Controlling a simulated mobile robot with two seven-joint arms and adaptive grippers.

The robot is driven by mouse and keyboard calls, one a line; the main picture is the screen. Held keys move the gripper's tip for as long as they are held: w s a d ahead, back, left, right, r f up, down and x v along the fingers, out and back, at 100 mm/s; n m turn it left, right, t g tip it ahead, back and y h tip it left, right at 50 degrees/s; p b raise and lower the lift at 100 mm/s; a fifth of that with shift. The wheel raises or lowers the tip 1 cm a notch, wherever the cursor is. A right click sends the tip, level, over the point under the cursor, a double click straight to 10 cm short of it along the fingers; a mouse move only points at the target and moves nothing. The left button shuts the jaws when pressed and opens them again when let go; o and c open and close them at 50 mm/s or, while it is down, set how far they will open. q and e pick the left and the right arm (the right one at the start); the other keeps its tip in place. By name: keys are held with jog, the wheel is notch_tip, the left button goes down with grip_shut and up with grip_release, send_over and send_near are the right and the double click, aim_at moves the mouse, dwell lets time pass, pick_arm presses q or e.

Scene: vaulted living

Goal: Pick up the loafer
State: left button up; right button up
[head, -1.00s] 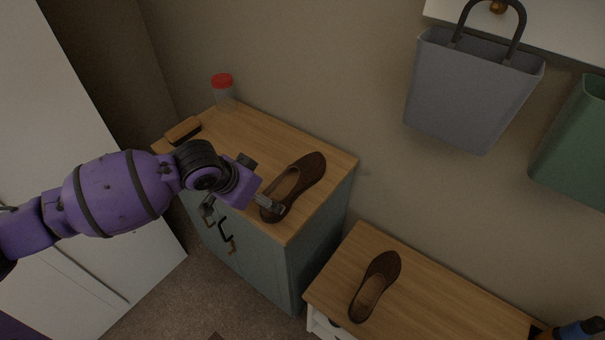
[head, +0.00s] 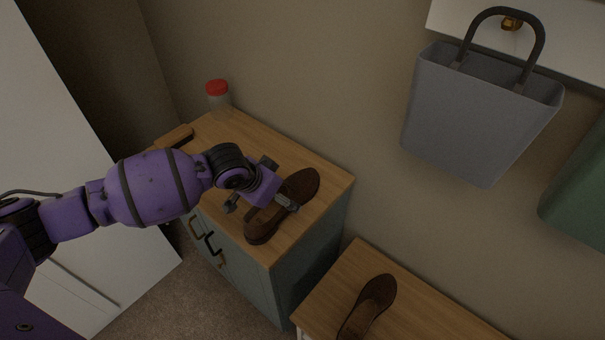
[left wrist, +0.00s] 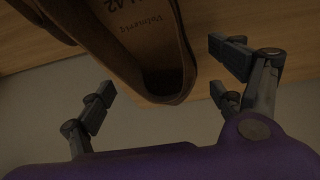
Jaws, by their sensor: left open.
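A brown loafer (head: 263,227) lies on the wooden top of the blue-grey cabinet, near its front right corner. My left gripper (head: 259,205) is open over the loafer's middle, and the wrist hides part of the shoe. In the left wrist view the loafer's rounded heel end (left wrist: 165,90) and printed insole show between the spread fingers (left wrist: 165,85), with gaps on both sides. I cannot tell whether any finger touches it. A second brown loafer (head: 369,305) lies on the lower wooden bench to the right. My right gripper is not in view.
A jar with a red lid (head: 218,95) and a brown brush-like block (head: 175,137) stand at the cabinet's back left. A grey bag-like bin (head: 478,115) and a green one (head: 580,210) hang on the wall. The cabinet top (head: 290,150) behind the loafer is clear.

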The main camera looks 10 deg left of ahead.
pick_arm(q)
jog(key=shift+w+d+f, duration=0.2)
jog(key=shift+w+f, duration=0.1)
jog(key=shift+f, duration=0.35)
jog(key=shift+w+d+f, duration=0.1)
jog(key=shift+w+f, duration=0.05)
jog(key=shift+f, duration=0.2)
jog(key=c, duration=1.3)
jog(key=shift+d, duration=0.1)
jog(key=c, duration=0.4)
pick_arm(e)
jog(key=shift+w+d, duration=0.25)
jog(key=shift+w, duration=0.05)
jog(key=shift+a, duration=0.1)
